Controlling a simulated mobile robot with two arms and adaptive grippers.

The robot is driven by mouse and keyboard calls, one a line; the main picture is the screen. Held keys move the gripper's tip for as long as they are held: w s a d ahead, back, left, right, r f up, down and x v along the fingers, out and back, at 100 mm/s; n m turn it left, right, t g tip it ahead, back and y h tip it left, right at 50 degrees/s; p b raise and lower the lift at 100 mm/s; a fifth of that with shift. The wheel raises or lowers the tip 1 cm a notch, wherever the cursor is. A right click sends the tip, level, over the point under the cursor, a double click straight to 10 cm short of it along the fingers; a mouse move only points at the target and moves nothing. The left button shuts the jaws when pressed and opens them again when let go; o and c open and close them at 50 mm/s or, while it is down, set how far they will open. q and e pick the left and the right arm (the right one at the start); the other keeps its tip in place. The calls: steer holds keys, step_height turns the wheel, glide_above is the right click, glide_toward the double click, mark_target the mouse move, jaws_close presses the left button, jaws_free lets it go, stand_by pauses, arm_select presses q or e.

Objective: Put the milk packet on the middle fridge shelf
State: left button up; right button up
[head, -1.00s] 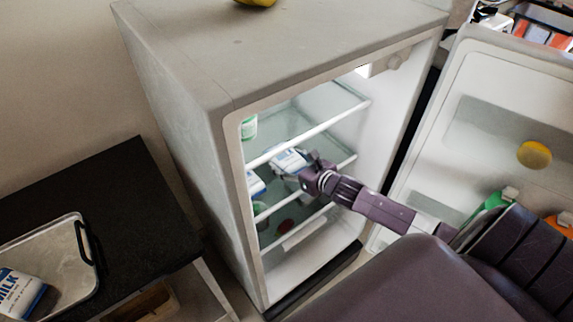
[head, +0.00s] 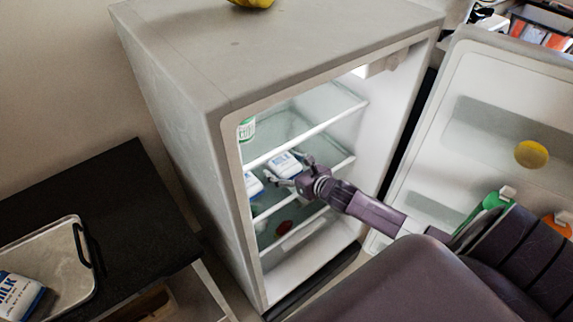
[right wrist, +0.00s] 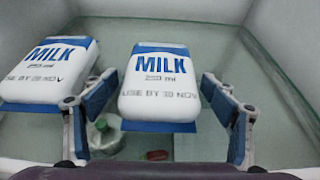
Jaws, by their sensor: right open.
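A white and blue milk packet (head: 282,164) lies on the middle shelf (head: 268,210) of the open fridge. In the right wrist view this packet (right wrist: 160,82) lies between the spread fingers of my right gripper (right wrist: 158,90), with a gap to the right finger. My right gripper (head: 287,170) is open inside the fridge. A second milk packet (head: 252,185) is on the same shelf to the left; it also shows in the right wrist view (right wrist: 52,70), close by the left finger. Another milk packet (head: 18,293) lies on the tray at the left. My left gripper is out of view.
A green and white can (head: 247,129) stands on the upper shelf. A red item (head: 284,227) lies lower down. The fridge door (head: 475,150) stands open at right. The tray (head: 60,245) rests on a black table (head: 120,200).

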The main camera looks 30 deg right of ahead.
steer(key=shift+r, duration=0.1)
steer(key=a+v, duration=0.1)
steer(key=v, duration=1.1)
steer(key=shift+d, duration=0.45)
